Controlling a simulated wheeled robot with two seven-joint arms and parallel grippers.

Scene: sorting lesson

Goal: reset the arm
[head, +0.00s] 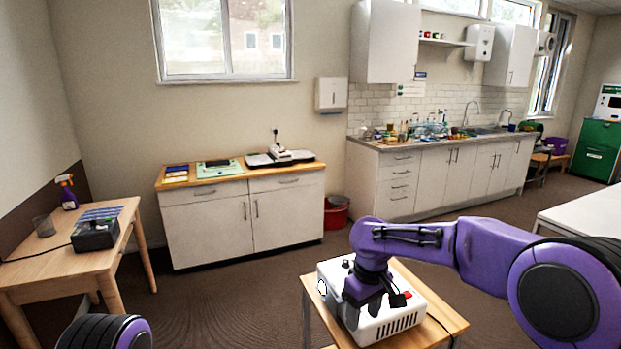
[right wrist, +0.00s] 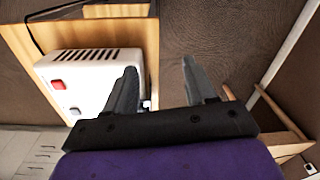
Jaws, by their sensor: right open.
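My right arm, purple and black, reaches in from the right in the head view. My left gripper is out of view.
The device stands on a small wooden table (head: 441,318). A wooden desk (head: 60,266) with a black box (head: 95,236) and spray bottle (head: 67,192) is at left. A low cabinet (head: 238,222) and red bin (head: 336,214) stand behind. A white table (head: 590,214) is at right.

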